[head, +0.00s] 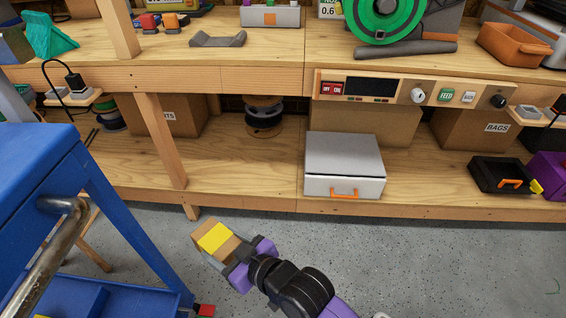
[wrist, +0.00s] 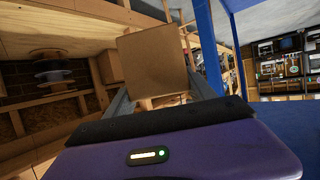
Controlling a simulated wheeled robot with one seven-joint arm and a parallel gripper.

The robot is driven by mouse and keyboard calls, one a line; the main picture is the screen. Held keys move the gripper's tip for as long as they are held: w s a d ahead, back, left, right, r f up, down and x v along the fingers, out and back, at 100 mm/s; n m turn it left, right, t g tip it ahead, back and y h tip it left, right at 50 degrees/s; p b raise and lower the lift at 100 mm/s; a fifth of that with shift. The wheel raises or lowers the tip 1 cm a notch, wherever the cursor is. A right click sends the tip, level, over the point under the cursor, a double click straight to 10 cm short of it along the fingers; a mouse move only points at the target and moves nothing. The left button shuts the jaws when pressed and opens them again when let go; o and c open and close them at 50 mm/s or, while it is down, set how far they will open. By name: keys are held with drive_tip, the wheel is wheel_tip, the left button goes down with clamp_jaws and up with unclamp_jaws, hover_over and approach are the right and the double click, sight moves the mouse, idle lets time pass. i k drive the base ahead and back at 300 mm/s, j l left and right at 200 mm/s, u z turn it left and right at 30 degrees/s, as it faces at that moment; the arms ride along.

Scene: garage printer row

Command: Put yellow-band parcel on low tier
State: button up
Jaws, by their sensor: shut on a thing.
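The yellow-band parcel (head: 205,246) is a small brown box with a yellow band across it. My gripper (head: 227,260) is shut on it and holds it in the air over the grey floor, in front of the wooden bench. In the wrist view the parcel's plain brown face (wrist: 152,69) shows between the fingers, and the band is hidden there. The low tier (head: 245,170) is the bench's lower wooden shelf, behind and above the parcel in the head view.
A blue cart (head: 40,165) stands close on the left. On the low tier are a grey box with an orange handle (head: 344,160), spools (head: 263,117), cardboard boxes (head: 480,130) and a black case (head: 503,175). Bare shelf shows left of the grey box. A wooden post (head: 162,140) stands there.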

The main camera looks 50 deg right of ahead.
sight(421, 186)
drive_tip(key=i+j+z, duration=0.4)
drive_tip(key=i, duration=0.15)
drive_tip(key=l+z, duration=0.1)
drive_tip(key=z, duration=2.5)
